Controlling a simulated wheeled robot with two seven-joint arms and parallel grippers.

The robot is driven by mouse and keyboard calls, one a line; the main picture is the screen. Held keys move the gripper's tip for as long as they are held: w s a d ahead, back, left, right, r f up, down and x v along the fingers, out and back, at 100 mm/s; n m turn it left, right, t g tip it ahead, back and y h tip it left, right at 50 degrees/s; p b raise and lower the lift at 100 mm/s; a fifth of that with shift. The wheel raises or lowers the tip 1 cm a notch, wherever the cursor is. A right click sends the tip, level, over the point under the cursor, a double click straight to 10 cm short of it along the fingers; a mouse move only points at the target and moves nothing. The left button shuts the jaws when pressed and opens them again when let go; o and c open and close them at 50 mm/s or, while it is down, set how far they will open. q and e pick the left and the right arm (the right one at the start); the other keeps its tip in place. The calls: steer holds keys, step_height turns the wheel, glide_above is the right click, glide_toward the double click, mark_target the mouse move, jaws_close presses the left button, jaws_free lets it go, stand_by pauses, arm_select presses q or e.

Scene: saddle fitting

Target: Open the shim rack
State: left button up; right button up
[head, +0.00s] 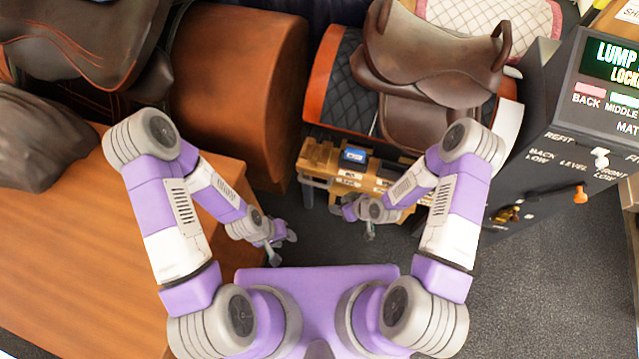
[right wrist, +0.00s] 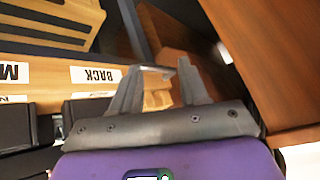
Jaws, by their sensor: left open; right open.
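The shim rack (head: 322,157) is a light wooden unit with white labels, standing below the saddle in the head view. My right gripper (head: 354,222) is open in front of the rack's lower left part. My left gripper (head: 284,249) is open and empty, left of the rack.
A brown saddle (head: 430,60) sits on a stand above the rack. A dark console (head: 560,150) with a lit display and levers stands at the right. A wooden bench (head: 80,240) fills the left. Grey carpet (head: 540,280) is clear at lower right.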

mark_target(315, 183)
steer(key=w+f+n+t+y+b, duration=0.1)
steer(key=w+n, duration=0.1)
steer(key=n, duration=0.1)
steer(key=w+a+f+n+t+y, duration=0.1)
steer(key=w+f+n, duration=0.1)
steer(key=n, duration=0.1)
steer(key=w+f+n+t+y+b, duration=0.1)
steer(key=w+f+n, duration=0.1)
steer(key=n, duration=0.2)
steer(key=shift+w+a+f+t+y+b, duration=0.1)
steer(key=shift+w+a+t+y+b, duration=0.1)
steer(key=shift+w+t+y+b, duration=0.15)
steer(key=n, duration=0.2)
steer(key=n+y, duration=0.1)
steer(key=n, duration=0.1)
steer(key=f+n+y+b, duration=0.1)
steer(key=shift+w+a+n+t+y, duration=0.15)
steer(key=shift+a+n+t+y, duration=0.1)
steer(key=shift+a+n, duration=0.15)
steer(key=b+x, duration=0.2)
steer(key=x, duration=0.5)
steer(key=shift+w+a, duration=0.15)
steer(key=shift+a, duration=0.1)
steer(key=shift+r, duration=0.1)
steer(key=shift+c, duration=0.2)
jaws_close()
